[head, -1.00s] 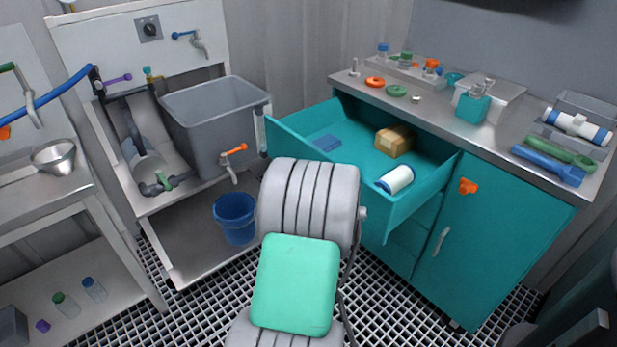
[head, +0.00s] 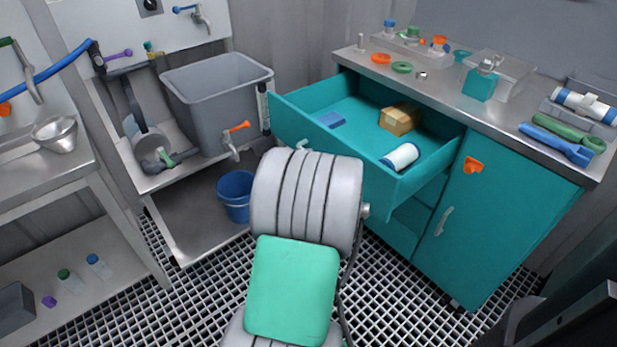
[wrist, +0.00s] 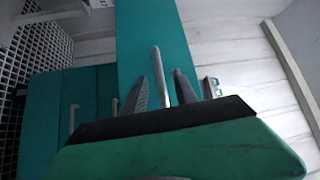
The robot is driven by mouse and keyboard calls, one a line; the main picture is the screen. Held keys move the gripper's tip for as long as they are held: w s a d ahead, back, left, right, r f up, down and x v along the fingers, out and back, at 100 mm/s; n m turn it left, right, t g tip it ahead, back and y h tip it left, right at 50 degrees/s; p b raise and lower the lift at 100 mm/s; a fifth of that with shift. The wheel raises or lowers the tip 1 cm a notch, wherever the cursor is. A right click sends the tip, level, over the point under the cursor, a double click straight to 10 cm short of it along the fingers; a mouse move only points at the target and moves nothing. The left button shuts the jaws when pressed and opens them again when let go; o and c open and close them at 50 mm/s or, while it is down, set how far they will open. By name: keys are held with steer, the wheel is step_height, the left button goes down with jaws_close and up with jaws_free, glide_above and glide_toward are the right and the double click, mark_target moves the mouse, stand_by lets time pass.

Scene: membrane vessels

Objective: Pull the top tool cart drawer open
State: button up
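The top drawer (head: 330,150) of the teal tool cart (head: 500,220) stands pulled well out, with its inside showing in the head view. A bit of its pale handle (head: 302,144) shows just above my arm. In the wrist view the teal drawer front (wrist: 150,25) is ahead, with the metal bar handle (wrist: 158,72) on it. My gripper (wrist: 162,88) is open, one finger on each side of the bar, with teal showing between bar and fingers. In the head view my arm hides the gripper.
A small box (head: 399,119), a white roll (head: 400,157) and a blue piece (head: 331,120) lie in the drawer. A blue bucket (head: 236,195) stands left of my arm, below a grey sink (head: 215,105). Grated floor is clear in front.

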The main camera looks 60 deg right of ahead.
steer(key=shift+b+v, duration=0.6)
steer(key=shift+v, duration=2)
